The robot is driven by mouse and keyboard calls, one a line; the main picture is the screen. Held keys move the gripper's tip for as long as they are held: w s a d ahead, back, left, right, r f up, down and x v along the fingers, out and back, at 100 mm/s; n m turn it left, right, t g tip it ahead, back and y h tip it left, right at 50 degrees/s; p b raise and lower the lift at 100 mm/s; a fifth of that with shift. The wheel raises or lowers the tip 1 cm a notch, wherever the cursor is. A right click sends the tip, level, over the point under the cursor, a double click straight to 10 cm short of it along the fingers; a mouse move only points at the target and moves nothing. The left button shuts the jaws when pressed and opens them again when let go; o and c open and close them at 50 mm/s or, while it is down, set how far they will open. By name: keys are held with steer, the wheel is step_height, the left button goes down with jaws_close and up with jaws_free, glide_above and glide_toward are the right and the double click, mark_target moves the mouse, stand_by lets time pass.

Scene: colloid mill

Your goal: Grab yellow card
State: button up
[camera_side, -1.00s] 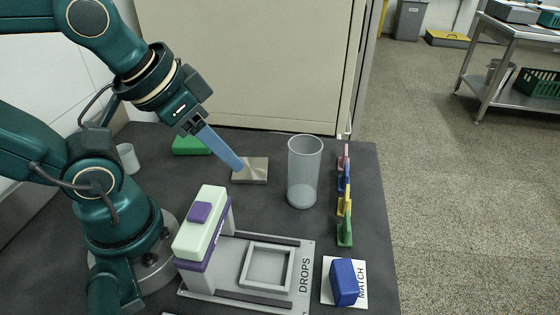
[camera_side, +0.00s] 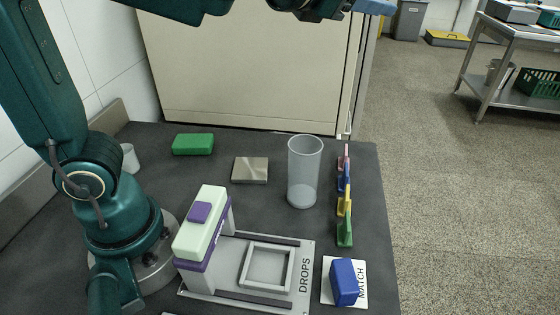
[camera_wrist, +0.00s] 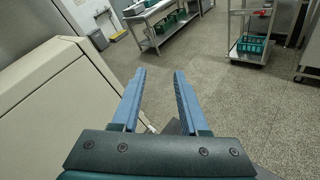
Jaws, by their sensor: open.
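The yellow card (camera_side: 345,203) stands upright in a row along the right side of the dark table, between a blue card (camera_side: 344,181) and a green card (camera_side: 345,231). A pink card (camera_side: 346,155) is at the far end of the row. The cards are seen nearly edge-on. My gripper (camera_side: 378,7) is high above the table at the top edge of the side view, partly cut off, well above the card row. In the wrist view my gripper (camera_wrist: 160,74) has its two blue fingers apart with nothing between them. No card shows in the wrist view.
A clear cylinder (camera_side: 304,174) stands just left of the cards. A blue block (camera_side: 344,281) sits on the MATCH plate in front. A DROPS fixture (camera_side: 303,260) with a purple and pale green press (camera_side: 202,228), a metal plate (camera_side: 250,170) and a green block (camera_side: 193,144) are further left.

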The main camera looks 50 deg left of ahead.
steer(key=w+f+n+g+y, duration=0.1)
steer(key=w+f+n+y, duration=0.2)
steer(key=f+n, duration=0.35)
steer(key=n+g+y, duration=0.5)
steer(key=n, duration=0.5)
glide_above(348, 194)
steer(key=w+a, duration=0.1)
steer(key=shift+m, duration=0.25)
steer(key=f, duration=1.5)
steer(key=shift+w+a, duration=0.15)
steer(key=shift+w, duration=0.05)
steer(key=s+d+f+m, duration=0.1)
steer(key=f, duration=0.1)
steer(key=s+d+f+m, duration=0.1)
steer(key=s+d+f, duration=0.1)
steer(key=f, duration=0.1)
steer(key=s+d+f+m, duration=0.1)
steer(key=s+f, duration=0.1)
steer(key=f, duration=0.1)
steer(key=shift+d+t+y, duration=0.15)
steer(key=shift+t+y, duration=0.15)
steer(key=shift+x, duration=2.4)
steer(key=shift+c, duration=0.3)
jaws_close()
